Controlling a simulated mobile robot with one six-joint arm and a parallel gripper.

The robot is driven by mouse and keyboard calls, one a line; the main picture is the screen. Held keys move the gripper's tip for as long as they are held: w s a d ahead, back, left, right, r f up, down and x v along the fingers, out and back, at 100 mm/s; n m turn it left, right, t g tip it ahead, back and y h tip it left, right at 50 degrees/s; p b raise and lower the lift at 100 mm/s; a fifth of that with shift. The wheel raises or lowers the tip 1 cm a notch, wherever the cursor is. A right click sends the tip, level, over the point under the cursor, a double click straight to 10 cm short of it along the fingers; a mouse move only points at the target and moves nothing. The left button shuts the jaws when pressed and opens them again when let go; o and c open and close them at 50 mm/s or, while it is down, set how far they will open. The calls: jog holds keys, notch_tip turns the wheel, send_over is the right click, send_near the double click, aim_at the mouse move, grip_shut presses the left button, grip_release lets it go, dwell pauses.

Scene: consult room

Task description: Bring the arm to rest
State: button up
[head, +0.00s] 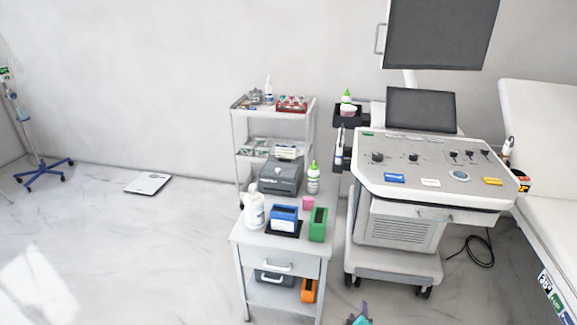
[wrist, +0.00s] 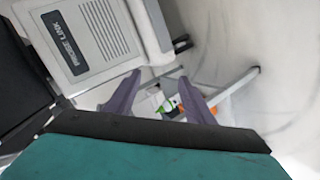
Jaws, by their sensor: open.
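My gripper (wrist: 160,80) shows in the wrist view with its two purple fingers apart and nothing held between them. Behind the gap, farther off, parts of a rack and a green-capped bottle (wrist: 170,105) show. In the head view only a small teal and purple tip of my gripper (head: 360,315) shows at the bottom edge, in front of the white cart. The rest of my arm is out of the head view.
A white machine cart (head: 400,237) with a control panel and screens stands right of centre. A small side table (head: 262,241) with bottles and boxes stands left of it. An examination couch (head: 545,130) is at the right. Open floor (head: 130,250) lies to the left.

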jog(key=s+a+f+m+g+y+p, duration=0.1)
jog(key=s+a+f+g+y+p, duration=0.2)
jog(key=s+a+g+y+p, duration=0.65)
jog(key=s+r+m+g+h+b, duration=0.1)
jog(key=s+m+g+h+b, duration=0.4)
jog(key=s, duration=1.9)
jog(key=m+g, duration=0.2)
jog(key=g, duration=0.1)
jog(key=shift+d+r+m, duration=0.35)
jog(key=shift+m, duration=0.05)
